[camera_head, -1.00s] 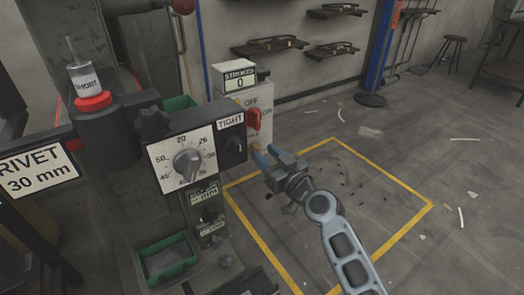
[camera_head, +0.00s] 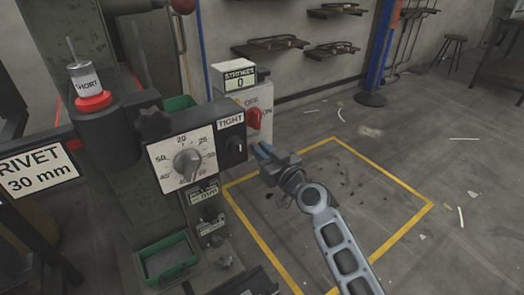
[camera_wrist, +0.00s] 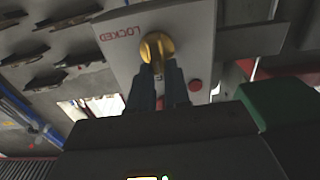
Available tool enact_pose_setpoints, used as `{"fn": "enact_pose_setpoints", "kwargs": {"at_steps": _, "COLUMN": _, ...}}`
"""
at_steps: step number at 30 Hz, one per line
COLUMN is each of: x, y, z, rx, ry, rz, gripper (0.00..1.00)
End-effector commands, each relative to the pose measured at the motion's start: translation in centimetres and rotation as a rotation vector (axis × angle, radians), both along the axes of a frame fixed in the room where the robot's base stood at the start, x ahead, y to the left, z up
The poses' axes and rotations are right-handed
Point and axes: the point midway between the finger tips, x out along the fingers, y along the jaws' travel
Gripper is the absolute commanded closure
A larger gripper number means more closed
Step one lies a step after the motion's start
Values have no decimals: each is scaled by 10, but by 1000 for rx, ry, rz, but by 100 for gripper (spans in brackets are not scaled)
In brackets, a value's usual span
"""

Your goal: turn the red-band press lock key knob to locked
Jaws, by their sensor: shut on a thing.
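The red-band press stands at left in the head view, with a red band (camera_head: 93,102) around its dark cylinder. Its white switch box (camera_head: 236,96) stands behind the dial panel. In the wrist view, the brass-yellow lock key knob (camera_wrist: 156,44) sits on a pale panel (camera_wrist: 188,30), with red LOCKED lettering to its upper left. A second label below it is mostly hidden by my fingers. My gripper (camera_wrist: 160,68) is shut on the knob. In the head view my gripper (camera_head: 261,151) is at the box's lower right, and the knob is hidden.
A red OFF/ON switch (camera_head: 254,118) is just above my gripper. The dial panel (camera_head: 197,153) and its TIGHT switch (camera_head: 235,146) are close on its left. A red button (camera_wrist: 195,85) is near the knob.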

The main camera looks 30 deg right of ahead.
Motion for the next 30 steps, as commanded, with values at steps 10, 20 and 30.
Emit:
{"fn": "enact_pose_setpoints", "kwargs": {"at_steps": 10, "x": 0, "y": 0, "z": 0, "rx": 16, "ry": 0, "rz": 0, "gripper": 100}}
{"fn": "enact_pose_setpoints", "kwargs": {"at_steps": 20, "x": 0, "y": -4, "z": -1, "rx": 184, "ry": 0, "rz": -1, "gripper": 100}}
{"fn": "enact_pose_setpoints", "kwargs": {"at_steps": 30, "x": 0, "y": -9, "z": -3, "rx": 499, "ry": 0, "rz": 0, "gripper": 100}}
